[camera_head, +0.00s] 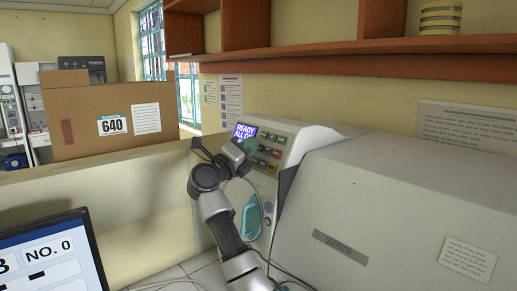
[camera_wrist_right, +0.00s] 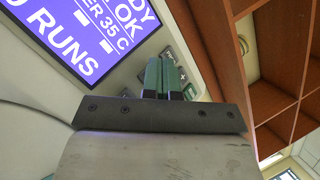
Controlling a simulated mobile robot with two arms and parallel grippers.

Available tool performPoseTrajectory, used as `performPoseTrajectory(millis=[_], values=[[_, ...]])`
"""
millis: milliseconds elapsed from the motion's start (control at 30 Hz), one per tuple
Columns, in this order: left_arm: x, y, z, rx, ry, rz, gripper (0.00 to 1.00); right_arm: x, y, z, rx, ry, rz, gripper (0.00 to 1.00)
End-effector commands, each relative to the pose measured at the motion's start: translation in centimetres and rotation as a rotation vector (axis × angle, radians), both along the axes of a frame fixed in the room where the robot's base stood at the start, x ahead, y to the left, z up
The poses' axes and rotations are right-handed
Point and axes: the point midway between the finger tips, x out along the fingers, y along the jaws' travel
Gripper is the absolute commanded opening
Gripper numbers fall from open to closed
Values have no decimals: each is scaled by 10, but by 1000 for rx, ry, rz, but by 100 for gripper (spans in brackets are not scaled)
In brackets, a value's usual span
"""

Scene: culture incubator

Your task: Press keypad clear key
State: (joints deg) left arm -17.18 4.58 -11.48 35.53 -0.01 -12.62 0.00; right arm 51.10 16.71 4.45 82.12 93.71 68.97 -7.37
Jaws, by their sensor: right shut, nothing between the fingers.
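The keypad (camera_head: 274,138) is on the sloped front panel of a white incubator, to the right of a purple display (camera_head: 244,131) that reads READY. Its keys are grey, green, red and yellow; their labels are too small to read in the head view, so I cannot tell which is clear. My right gripper (camera_head: 246,146) is in front of the panel and covers some of it. In the right wrist view its green fingers (camera_wrist_right: 162,78) are shut together and empty, over a few grey keys (camera_wrist_right: 187,88) beside the display (camera_wrist_right: 85,32). I cannot tell if they touch a key. My left gripper is out of view.
A large grey machine (camera_head: 400,205) stands close on the right. A cardboard box (camera_head: 85,130) sits on a ledge at the left, and a monitor (camera_head: 50,250) is at lower left. Wooden shelves (camera_head: 350,62) hang above the panel.

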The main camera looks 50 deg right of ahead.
Motion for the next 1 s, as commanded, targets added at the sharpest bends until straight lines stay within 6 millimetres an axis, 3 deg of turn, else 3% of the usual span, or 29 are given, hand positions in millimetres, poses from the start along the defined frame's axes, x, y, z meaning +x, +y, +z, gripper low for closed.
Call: performPoseTrajectory(millis=[833,1000], values=[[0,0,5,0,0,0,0,2,14,7,0,0,0,0],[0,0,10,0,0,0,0,3,25,14,2,-1,3,0]])
